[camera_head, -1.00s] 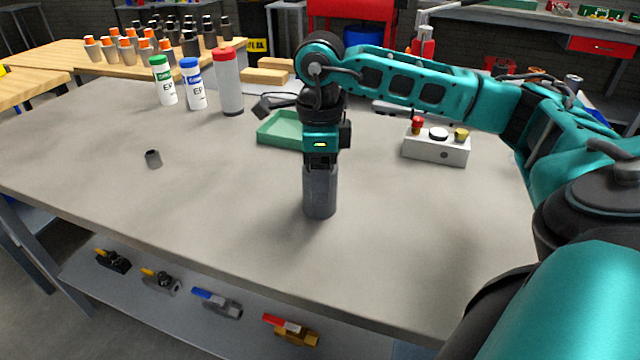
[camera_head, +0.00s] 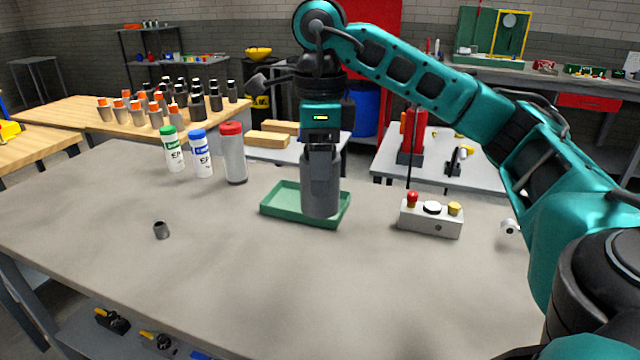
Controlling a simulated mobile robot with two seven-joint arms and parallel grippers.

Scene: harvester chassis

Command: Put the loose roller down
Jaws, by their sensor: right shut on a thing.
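The loose roller, a grey upright cylinder (camera_head: 320,197), hangs from my right gripper (camera_head: 321,160), which is shut on its upper part and points straight down. In the picture the roller overlaps the front right part of the green tray (camera_head: 278,214). Its lower end seems to be above the grey table (camera_head: 270,275), but the exact gap under it cannot be told. The gripper's fingers lie against the roller and are hard to make out. My left gripper is not in view.
White bottles with green (camera_head: 173,149) and blue (camera_head: 201,154) caps and a red-capped canister (camera_head: 234,154) stand behind. A button box (camera_head: 431,217) is at right. The table's front middle is clear.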

